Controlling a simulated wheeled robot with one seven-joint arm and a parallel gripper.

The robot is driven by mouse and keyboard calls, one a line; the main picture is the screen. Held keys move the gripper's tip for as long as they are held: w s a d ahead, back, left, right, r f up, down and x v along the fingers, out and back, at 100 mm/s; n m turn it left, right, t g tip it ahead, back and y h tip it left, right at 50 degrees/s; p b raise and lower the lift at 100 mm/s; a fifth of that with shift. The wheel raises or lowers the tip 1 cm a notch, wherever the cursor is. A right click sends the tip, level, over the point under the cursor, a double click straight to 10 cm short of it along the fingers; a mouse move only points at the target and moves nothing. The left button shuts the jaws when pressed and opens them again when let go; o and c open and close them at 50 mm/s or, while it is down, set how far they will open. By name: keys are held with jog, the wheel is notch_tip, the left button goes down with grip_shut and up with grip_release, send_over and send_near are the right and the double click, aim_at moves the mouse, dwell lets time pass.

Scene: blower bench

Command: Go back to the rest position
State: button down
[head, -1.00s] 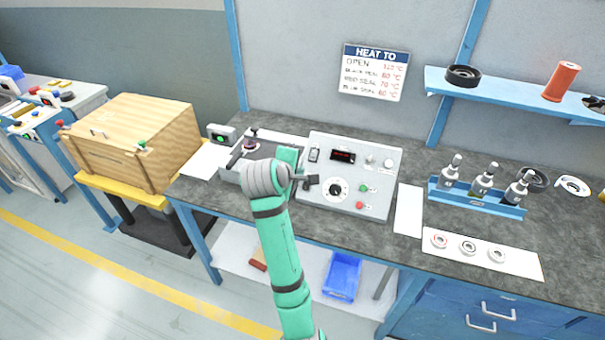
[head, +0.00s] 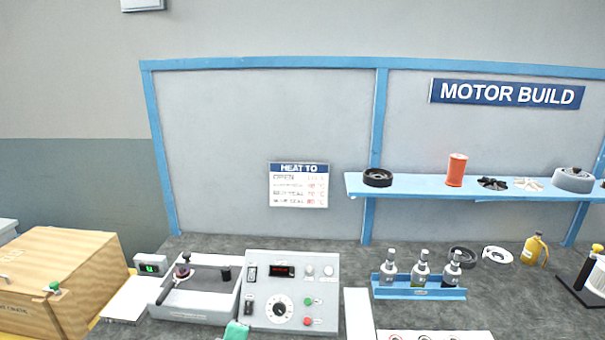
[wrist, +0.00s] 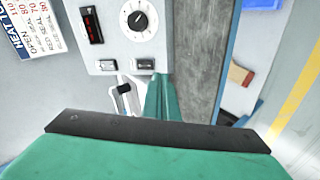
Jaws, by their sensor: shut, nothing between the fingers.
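My gripper (wrist: 157,95) shows in the wrist view as green fingers together, with nothing held between them. It is beside the edge of the grey control panel (wrist: 115,45), which has a dial, a display and switches. In the head view only a green part of my arm shows at the bottom edge, in front of the panel (head: 325,270). A white and black piece (wrist: 124,88) lies close beside the fingers in the wrist view; I cannot tell whether they touch.
A grey heater unit (head: 195,310) stands left of the panel, with a wooden crate (head: 60,280) further left. A bottle rack (head: 420,293) stands to the right. A blue shelf (head: 415,187) with parts is on the wall, beside a heat chart (head: 299,185).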

jog(key=s+d+f+m+t+y, duration=0.1)
jog(key=s+d+f+m, duration=0.3)
jog(key=s+f, duration=0.5)
jog(key=s+d+f+m+t, duration=0.1)
jog(key=s+d+f+m, duration=0.4)
jog(key=s, duration=0.6)
jog(key=s+d+r+m+t, duration=0.1)
jog(key=s+d+r+m, duration=0.2)
jog(key=s, duration=1)
jog(key=s+d+r+m+t+h, duration=0.1)
jog(key=s+d+r+m, duration=0.2)
jog(key=s, duration=1)
jog(key=shift+d+r+t, duration=0.3)
jog(key=shift+d+r, duration=0.55)
jog(key=shift+r, duration=0.3)
